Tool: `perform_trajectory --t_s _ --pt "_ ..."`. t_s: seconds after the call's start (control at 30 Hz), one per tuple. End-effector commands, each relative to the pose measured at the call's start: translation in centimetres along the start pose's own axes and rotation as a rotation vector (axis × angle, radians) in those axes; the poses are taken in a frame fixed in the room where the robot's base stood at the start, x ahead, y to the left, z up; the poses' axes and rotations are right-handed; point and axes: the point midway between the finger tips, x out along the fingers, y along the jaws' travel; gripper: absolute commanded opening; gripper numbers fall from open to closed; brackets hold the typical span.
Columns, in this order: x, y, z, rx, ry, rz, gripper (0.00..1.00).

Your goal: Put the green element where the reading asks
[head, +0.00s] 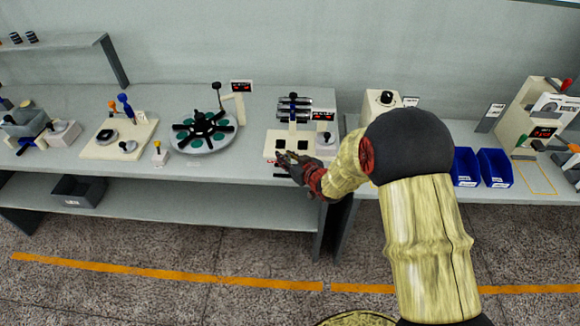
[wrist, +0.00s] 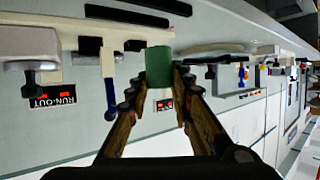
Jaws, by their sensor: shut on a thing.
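My gripper (wrist: 158,78) is shut on a green element (wrist: 159,66), a short cylinder held between the fingertips in the wrist view. In the head view my gripper (head: 290,160) is at the front edge of a cream station (head: 268,150) with two dark square patches on its base. The green element cannot be made out there. The station carries dark and grey bars (head: 293,106), a blue-handled lever and a small red-lit display (head: 323,116). In the wrist view a display (wrist: 52,97) appears upside down and reads "RUN-OUT".
A round turntable (head: 216,143) with teal spots and a black spider stands left of the station, with its own red display (head: 241,86). Further left is a cream board (head: 90,148) with levers. Blue bins (head: 495,167) stand on the right. The bench front between turntable and station is clear.

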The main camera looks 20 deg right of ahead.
Motion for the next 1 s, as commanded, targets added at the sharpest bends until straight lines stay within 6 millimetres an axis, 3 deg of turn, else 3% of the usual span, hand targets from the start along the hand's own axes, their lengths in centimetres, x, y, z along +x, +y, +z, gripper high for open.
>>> perform_trajectory --t_s 0.37,0.57,0.97,1.0 --pt "1.9 2.1 2.0 0.0 0.002 0.002 0.0" --pt "3.0 2.1 4.7 -0.001 0.002 0.0 0.0" --pt "3.1 2.1 5.0 -0.001 0.003 0.0 0.0" --pt "3.1 2.1 5.0 -0.001 0.002 0.0 0.24"
